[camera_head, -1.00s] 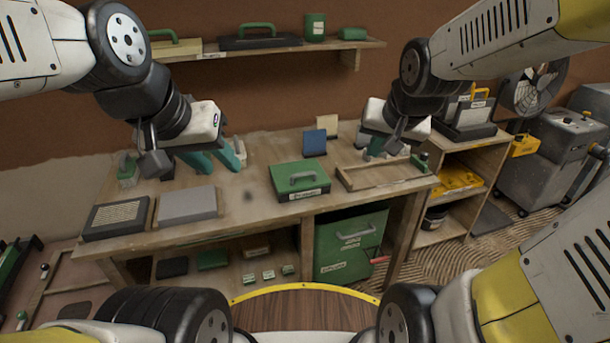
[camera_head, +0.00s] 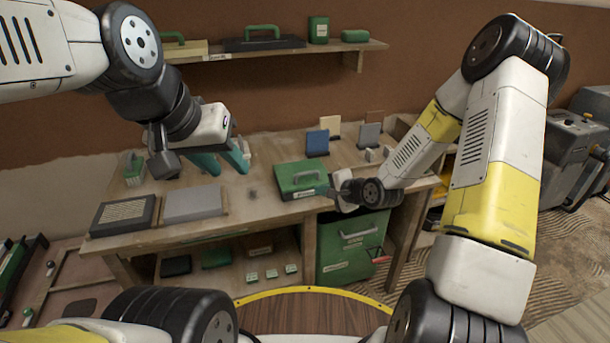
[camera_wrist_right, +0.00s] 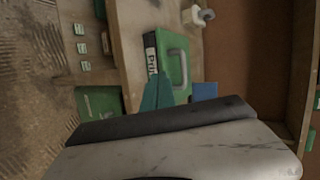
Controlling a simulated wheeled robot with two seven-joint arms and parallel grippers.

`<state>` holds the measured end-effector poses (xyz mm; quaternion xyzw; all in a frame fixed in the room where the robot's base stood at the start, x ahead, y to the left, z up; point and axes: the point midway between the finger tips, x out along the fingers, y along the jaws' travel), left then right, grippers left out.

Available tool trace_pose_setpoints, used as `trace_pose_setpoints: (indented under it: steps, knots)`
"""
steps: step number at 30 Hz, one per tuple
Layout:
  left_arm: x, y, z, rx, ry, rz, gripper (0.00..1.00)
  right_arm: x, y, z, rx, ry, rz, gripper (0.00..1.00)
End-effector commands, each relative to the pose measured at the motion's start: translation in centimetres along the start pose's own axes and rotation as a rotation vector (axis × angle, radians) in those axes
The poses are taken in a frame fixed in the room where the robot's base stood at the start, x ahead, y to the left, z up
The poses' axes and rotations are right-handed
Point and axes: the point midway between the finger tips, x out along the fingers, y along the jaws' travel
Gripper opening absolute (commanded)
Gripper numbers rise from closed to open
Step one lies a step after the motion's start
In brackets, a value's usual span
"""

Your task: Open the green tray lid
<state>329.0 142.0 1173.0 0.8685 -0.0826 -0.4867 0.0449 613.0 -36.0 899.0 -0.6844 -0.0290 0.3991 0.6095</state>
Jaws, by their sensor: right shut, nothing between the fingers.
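The green tray (camera_head: 290,171) stands on the workbench with its lid closed, a grey-green handle on top and a white label on its front. It also shows turned sideways in the right wrist view (camera_wrist_right: 168,44). My right gripper (camera_head: 333,187) is shut and empty at the tray's right front side. In the right wrist view its teal fingers (camera_wrist_right: 157,92) overlap the label end of the tray; I cannot tell whether they touch it. My left gripper (camera_head: 230,170) hangs open and empty over the bench, left of the tray.
Grey and black flat boxes (camera_head: 193,203) lie on the bench's left. A blue block (camera_head: 317,143) stands behind the tray. A large green bin (camera_head: 350,247) sits under the bench. A wall shelf (camera_head: 280,52) holds green items.

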Motion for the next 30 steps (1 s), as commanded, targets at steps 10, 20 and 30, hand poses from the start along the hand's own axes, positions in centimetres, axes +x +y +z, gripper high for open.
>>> trace_pose_setpoints:
  steps: [10,20,30]
  knots:
    - [0.0,0.0,0.0,0.000,0.000,0.000,0.36,4.4,3.5,4.1,0.795,-0.182,-0.406,0.00]
    - [0.0,0.0,0.0,0.000,0.000,0.000,0.36,2.8,5.0,3.9,1.403,-0.304,-0.775,0.00]
    - [0.0,0.0,0.0,0.000,0.000,0.000,0.36,3.7,3.7,2.9,1.481,-0.325,-0.839,0.00]
